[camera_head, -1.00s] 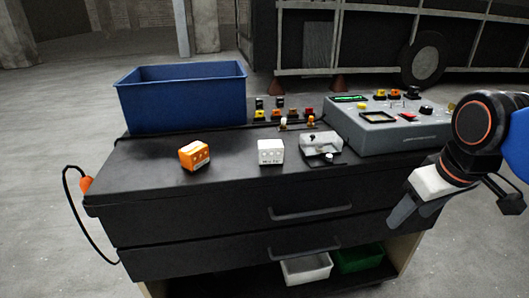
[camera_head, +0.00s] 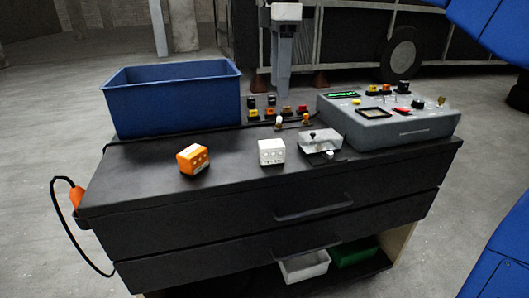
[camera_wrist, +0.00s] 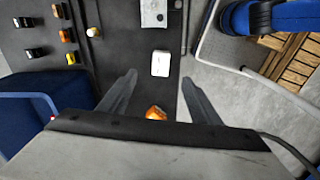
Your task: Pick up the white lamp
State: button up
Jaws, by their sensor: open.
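A white box-shaped piece (camera_head: 271,151) stands on the black bench top, between an orange piece and a grey-white fixture. In the wrist view the white box (camera_wrist: 160,63) lies between my fingertips in the picture, apart from them. A small white-topped piece (camera_head: 279,122) stands farther back by the coloured buttons, and also shows in the wrist view (camera_wrist: 95,31). Which of the two is the lamp I cannot tell for sure. My gripper (camera_head: 283,96) points down at the top centre, raised, with nothing in it. Its fingers are spread apart in the wrist view (camera_wrist: 159,78).
An orange box-shaped piece (camera_head: 193,160) lies left of the white box. A blue bin (camera_head: 178,112) stands at the back left. The grey-white fixture (camera_head: 320,143) and a grey control box (camera_head: 400,130) stand to the right. The front of the bench top (camera_head: 220,188) is clear.

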jog(key=a, duration=0.2)
send_over(272, 143)
jog(key=shift+n, duration=0.4)
jog(key=f, duration=1.1)
jog(key=shift+w+f, duration=0.25)
jog(key=shift+w, duration=0.1)
jog(key=shift+s+f, duration=0.15)
jog(key=shift+f, duration=1.2)
jog(key=shift+s+f, duration=0.15)
jog(key=shift+f, duration=1.2)
jog(key=c, duration=1.2)
